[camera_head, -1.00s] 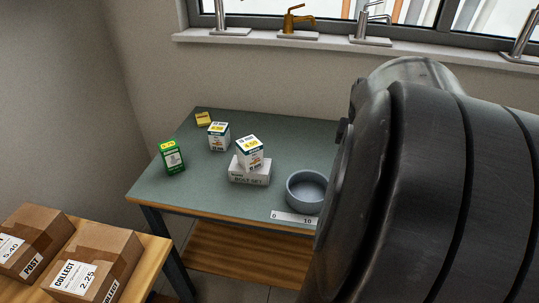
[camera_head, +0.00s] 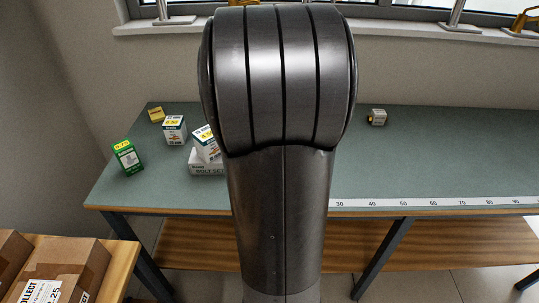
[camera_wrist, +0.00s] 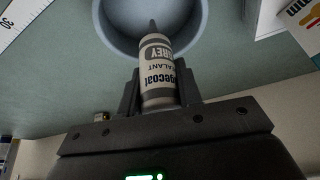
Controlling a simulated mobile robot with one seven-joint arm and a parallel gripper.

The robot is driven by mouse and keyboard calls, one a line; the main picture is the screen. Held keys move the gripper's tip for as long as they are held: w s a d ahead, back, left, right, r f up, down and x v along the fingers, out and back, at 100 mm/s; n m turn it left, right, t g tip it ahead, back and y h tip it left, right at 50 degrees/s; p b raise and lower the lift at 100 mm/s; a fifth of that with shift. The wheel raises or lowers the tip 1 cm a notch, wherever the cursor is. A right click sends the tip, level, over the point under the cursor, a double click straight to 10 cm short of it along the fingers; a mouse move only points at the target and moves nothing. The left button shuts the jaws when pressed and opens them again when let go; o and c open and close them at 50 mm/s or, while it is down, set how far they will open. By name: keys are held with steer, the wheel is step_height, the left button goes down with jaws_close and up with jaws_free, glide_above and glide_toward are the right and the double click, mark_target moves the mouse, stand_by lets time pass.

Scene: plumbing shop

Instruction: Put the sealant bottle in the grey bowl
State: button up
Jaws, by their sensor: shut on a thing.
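In the wrist view, my gripper (camera_wrist: 160,92) is shut on the sealant bottle (camera_wrist: 158,72), a white and grey bottle with a dark tapered nozzle. The nozzle points away from the gripper, over the grey bowl (camera_wrist: 107,30). The bowl is round and blue-grey and stands on the bench; its top is cut by the picture edge. The bottle overlaps the near part of the bowl in this view; I cannot tell its height above it. In the head view my arm hides the bowl, the bottle and the gripper.
On the green bench (camera_head: 430,160) are a green box (camera_head: 127,157), a white box (camera_head: 174,130), a yellow box (camera_head: 156,115), another box (camera_head: 206,145) on a bolt set box (camera_head: 203,167), and a small fitting (camera_head: 377,117). A ruler strip (camera_head: 430,202) runs along the front edge. The bench's right side is mostly clear.

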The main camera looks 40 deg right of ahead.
steer(key=shift+f, duration=1.6)
steer(key=shift+f, duration=0.1)
steer(key=o, duration=1)
steer(key=v, duration=1.2)
steer(key=s+a+r+n+t+y, duration=0.1)
steer(key=s+a+n, duration=0.1)
steer(key=a, duration=0.7)
steer(key=s+a+r+n+t+y, duration=0.1)
steer(key=s+a+r+n, duration=0.1)
steer(key=a+n, duration=0.3)
steer(key=s+a+r+n+t+y, duration=0.1)
steer(key=s+a+n, duration=0.3)
steer(key=a, duration=0.9)
steer(key=shift+s+a+r+y, duration=0.15)
steer(key=shift+a+r+y, duration=0.25)
steer(key=shift+r, duration=0.15)
